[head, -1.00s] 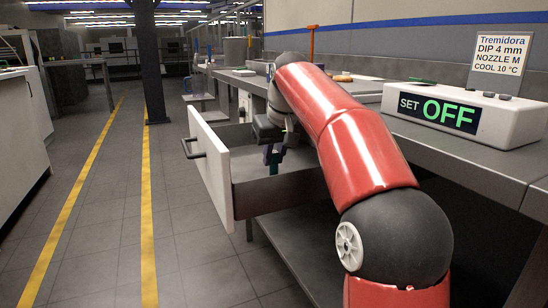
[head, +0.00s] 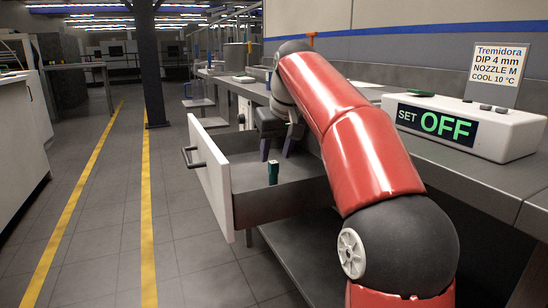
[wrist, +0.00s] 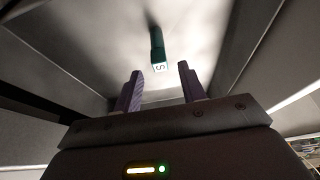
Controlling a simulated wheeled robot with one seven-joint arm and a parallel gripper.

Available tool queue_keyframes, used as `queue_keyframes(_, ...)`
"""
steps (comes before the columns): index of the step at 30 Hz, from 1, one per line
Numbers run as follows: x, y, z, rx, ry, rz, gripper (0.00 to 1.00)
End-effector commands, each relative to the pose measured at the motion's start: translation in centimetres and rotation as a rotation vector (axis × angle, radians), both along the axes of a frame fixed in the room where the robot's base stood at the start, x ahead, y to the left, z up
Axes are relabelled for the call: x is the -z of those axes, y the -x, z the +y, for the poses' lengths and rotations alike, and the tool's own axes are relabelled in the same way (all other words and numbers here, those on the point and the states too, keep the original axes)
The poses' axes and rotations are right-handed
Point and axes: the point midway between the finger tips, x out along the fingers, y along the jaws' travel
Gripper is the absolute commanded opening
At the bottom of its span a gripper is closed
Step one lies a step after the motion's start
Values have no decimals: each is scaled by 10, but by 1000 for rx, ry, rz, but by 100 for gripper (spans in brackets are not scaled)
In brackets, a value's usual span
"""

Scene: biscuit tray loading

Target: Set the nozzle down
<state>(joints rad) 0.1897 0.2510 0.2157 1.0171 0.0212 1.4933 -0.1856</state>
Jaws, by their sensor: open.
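The green nozzle (head: 273,172) stands upright on the floor of the open drawer (head: 214,177). In the wrist view the nozzle (wrist: 157,45) lies beyond the fingertips, with a small white label that looks like an S. My gripper (head: 277,148) is open and empty, above and behind the nozzle in the head view. Its two purple fingers (wrist: 160,80) are apart, and neither touches the nozzle.
The drawer has a white front with a dark handle (head: 190,157). The grey counter (head: 455,180) carries a white device (head: 470,128) reading SET OFF. A sign (head: 497,72) reads Tremidora, DIP 4 mm, NOZZLE M, COOL 10 °C. The floor aisle at left is clear.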

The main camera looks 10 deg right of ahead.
Motion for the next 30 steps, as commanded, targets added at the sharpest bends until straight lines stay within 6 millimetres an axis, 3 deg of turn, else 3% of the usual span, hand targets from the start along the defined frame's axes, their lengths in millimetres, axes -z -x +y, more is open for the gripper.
queue_keyframes(1, -17, 4, -1, 0, 0, -4, 41)
queue_keyframes(6, -48, 17, -4, 1, 1, -3, 41)
queue_keyframes(12, -67, 26, -5, -1, 1, -1, 41)
queue_keyframes(23, -70, 31, -5, 1, 3, -2, 41)
queue_keyframes(26, -66, 43, 0, 9, 11, -5, 41)
queue_keyframes(30, -52, 76, 8, 35, 30, -16, 41)
